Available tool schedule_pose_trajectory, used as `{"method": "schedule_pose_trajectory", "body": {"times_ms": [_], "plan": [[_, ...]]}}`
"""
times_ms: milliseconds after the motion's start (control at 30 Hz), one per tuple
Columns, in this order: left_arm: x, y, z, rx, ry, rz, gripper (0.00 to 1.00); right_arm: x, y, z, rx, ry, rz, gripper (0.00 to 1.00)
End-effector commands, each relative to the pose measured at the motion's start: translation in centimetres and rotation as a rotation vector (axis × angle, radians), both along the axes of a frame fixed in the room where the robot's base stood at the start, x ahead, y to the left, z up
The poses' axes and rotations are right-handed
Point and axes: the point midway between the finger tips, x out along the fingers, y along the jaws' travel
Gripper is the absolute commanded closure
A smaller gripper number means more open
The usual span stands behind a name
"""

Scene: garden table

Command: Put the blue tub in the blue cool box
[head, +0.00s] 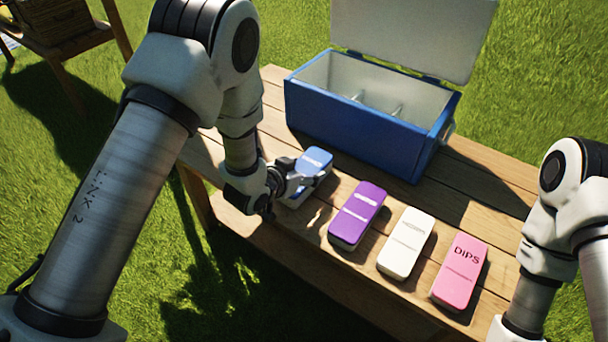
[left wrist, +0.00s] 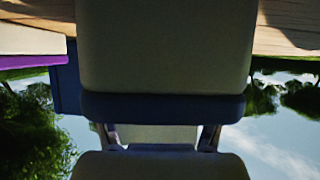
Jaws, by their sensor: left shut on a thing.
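The blue tub (head: 315,160) lies on the table at the left end of a row of similar tubs. My left gripper (head: 299,183) is shut on the blue tub at its near left side, low over the table. The fingers hide part of the tub. The blue cool box (head: 350,122) stands behind the row with its lid (head: 405,35) raised. Its pale inside shows thin dividers. The left wrist view is mostly filled by large grey and dark blue shapes close to the camera. My right gripper is out of view.
A purple tub (head: 358,213), a white tub (head: 406,243) and a pink tub (head: 460,271) marked DIPS lie to the right of the blue one. The wooden table (head: 490,190) has bare planks between the tubs and the cool box. Grass surrounds the table.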

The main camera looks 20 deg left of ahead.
Motion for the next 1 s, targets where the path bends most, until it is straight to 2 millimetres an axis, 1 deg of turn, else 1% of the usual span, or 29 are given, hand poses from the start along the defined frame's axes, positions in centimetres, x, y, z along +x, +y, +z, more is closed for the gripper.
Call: {"method": "schedule_pose_trajectory", "body": {"times_ms": [200,333,367,400,700,800,867,967,1000], "plan": [[0.1,0.0,0.0,0.0,-0.004,0.0,0.78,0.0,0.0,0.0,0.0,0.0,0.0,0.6],[0.1,0.0,-0.4,0.0,-0.003,0.0,0.78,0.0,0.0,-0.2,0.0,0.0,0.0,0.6],[0.1,0.0,-0.4,0.0,-0.002,0.001,0.17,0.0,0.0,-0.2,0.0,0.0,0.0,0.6],[0.1,0.0,-0.3,0.0,-0.002,0.001,0.03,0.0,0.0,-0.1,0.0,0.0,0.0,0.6],[0.0,0.0,-0.3,0.001,-0.002,0.0,0.03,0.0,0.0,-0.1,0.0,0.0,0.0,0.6],[0.1,0.0,0.2,0.0,-0.003,0.0,0.03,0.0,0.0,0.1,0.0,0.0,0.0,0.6],[-0.6,0.2,0.5,-0.001,-0.001,0.001,0.03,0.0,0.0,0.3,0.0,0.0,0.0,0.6],[-2.1,0.8,1.5,0.0,0.0,0.001,0.03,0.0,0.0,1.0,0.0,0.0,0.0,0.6],[-3.0,1.1,2.1,-0.001,0.002,0.003,0.03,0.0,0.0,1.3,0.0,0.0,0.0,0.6]]}}
